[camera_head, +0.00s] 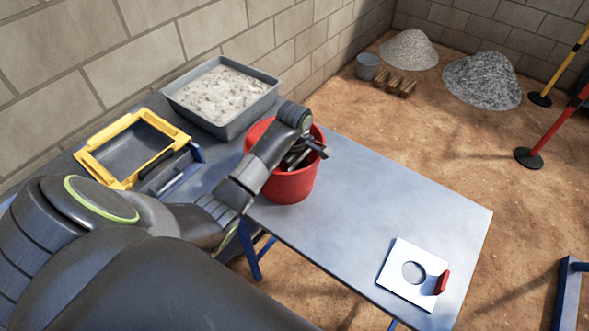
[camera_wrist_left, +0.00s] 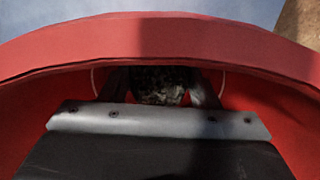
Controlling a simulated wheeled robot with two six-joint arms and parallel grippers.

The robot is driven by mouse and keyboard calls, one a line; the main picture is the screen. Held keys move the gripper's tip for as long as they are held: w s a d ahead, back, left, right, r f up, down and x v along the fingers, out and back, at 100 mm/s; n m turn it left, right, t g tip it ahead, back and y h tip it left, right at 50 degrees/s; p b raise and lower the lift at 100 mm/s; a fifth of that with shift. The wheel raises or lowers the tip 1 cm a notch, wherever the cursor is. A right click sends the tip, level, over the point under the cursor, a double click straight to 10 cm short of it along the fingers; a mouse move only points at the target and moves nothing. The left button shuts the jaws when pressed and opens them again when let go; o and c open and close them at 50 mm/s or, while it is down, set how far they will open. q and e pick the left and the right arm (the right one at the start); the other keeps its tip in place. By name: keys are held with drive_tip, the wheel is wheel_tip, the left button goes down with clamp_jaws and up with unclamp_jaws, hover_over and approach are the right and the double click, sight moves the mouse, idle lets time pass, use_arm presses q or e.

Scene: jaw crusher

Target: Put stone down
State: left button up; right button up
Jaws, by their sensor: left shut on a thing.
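My left gripper (camera_head: 301,158) is at the mouth of a red bucket (camera_head: 290,187) on the metal table. In the left wrist view its two fingers (camera_wrist_left: 160,90) are shut on a dark, rough stone (camera_wrist_left: 160,84), in shadow below the bucket's red rim (camera_wrist_left: 160,45). The stone cannot be made out in the head view, where the arm and bucket hide it. I cannot tell whether the stone touches the bucket. My right gripper is not in view.
A grey tub of crushed stone (camera_head: 268,88) stands behind the bucket. A yellow-framed device (camera_head: 92,158) is to its left. A white plate with a round hole and red handle (camera_head: 389,277) lies at the table's right end. The tabletop (camera_head: 385,190) between is bare.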

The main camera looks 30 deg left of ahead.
use_arm(q)
drive_tip(key=shift+f, duration=0.1)
drive_tip(key=shift+f+b, duration=0.6)
drive_tip(key=shift+b, duration=0.15)
drive_tip(key=shift+w, duration=0.1)
drive_tip(key=o, duration=1.3)
